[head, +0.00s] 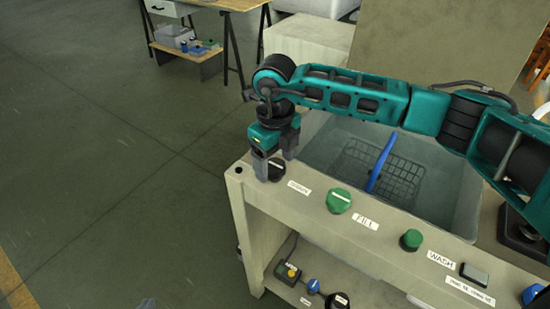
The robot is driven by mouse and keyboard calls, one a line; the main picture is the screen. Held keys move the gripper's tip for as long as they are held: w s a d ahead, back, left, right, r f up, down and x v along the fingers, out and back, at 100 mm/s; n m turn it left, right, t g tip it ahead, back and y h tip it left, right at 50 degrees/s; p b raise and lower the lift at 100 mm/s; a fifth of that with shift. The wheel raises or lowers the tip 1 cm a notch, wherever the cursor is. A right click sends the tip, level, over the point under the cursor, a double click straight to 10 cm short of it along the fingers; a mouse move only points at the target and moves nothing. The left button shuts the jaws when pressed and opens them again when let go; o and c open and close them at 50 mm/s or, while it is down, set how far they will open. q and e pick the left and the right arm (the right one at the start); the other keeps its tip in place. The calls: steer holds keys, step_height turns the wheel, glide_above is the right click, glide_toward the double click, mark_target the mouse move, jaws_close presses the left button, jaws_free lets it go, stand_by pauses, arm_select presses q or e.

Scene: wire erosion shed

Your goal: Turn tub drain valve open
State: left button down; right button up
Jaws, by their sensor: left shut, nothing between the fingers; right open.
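A black knob (277,171) sits on the left end of the tub's front ledge (312,208), beside a small white label (299,187) whose lettering is hard to read. My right gripper (276,168) comes down over this knob from above, its arm reaching in from the right. Its grey fingers are open, one on the left of the knob and one behind it to the right. The fingers partly hide the knob, and I cannot tell whether they touch it. The grey tub (452,203) lies behind the ledge. My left gripper is not in view.
A green FILL knob (339,201), a smaller green WASH knob (411,240) and a blue knob (531,294) line the ledge. A wire basket (400,180) and a blue bar (382,160) are in the tub. A lower shelf holds small controls. The floor at left is clear.

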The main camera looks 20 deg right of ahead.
steer(key=shift+f, duration=0.1)
steer(key=shift+c, duration=0.3)
steer(key=c, duration=1)
